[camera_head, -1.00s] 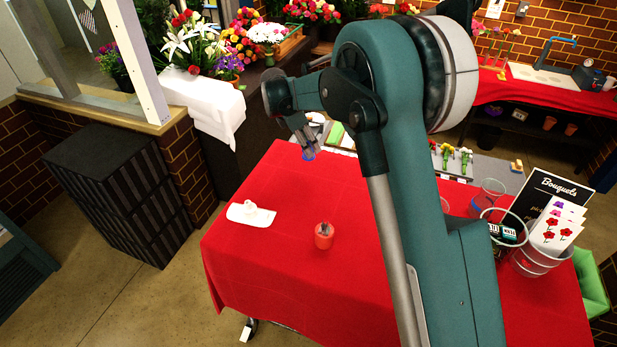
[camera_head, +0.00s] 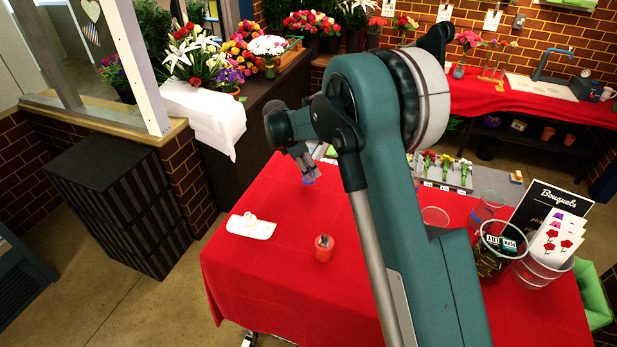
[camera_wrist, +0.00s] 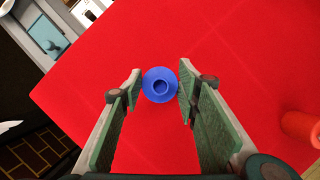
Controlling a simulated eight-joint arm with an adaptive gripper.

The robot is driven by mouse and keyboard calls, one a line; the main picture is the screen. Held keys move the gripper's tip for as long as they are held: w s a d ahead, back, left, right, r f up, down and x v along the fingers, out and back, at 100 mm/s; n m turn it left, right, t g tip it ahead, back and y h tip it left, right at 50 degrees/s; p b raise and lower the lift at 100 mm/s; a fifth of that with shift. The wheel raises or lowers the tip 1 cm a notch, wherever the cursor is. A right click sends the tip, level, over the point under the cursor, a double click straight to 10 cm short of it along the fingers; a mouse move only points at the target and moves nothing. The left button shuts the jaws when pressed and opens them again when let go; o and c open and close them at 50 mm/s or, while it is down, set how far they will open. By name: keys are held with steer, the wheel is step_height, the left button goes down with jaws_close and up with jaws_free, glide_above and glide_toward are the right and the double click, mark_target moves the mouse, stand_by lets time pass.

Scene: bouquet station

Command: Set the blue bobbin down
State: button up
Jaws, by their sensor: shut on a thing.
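The blue bobbin (camera_wrist: 160,86) is round with a hole in its middle and sits between my fingertips in the wrist view. My gripper (camera_head: 307,177) is shut on it. In the head view the bobbin (camera_head: 309,181) shows as a small blue patch under the fingers, over the back left part of the red-covered table (camera_head: 275,290). Red cloth surrounds the bobbin in the wrist view. I cannot tell whether its underside touches the cloth.
Clear containers and a "Bouquets" sign (camera_head: 540,210) stand at the right. The cloth around the bobbin is clear.

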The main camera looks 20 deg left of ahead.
steer(key=shift+f, duration=1.85)
steer(key=shift+f, duration=0.2)
steer(key=o, duration=0.9)
steer(key=shift+r, duration=0.15)
steer(key=shift+r, duration=0.15)
steer(key=v, duration=1.2)
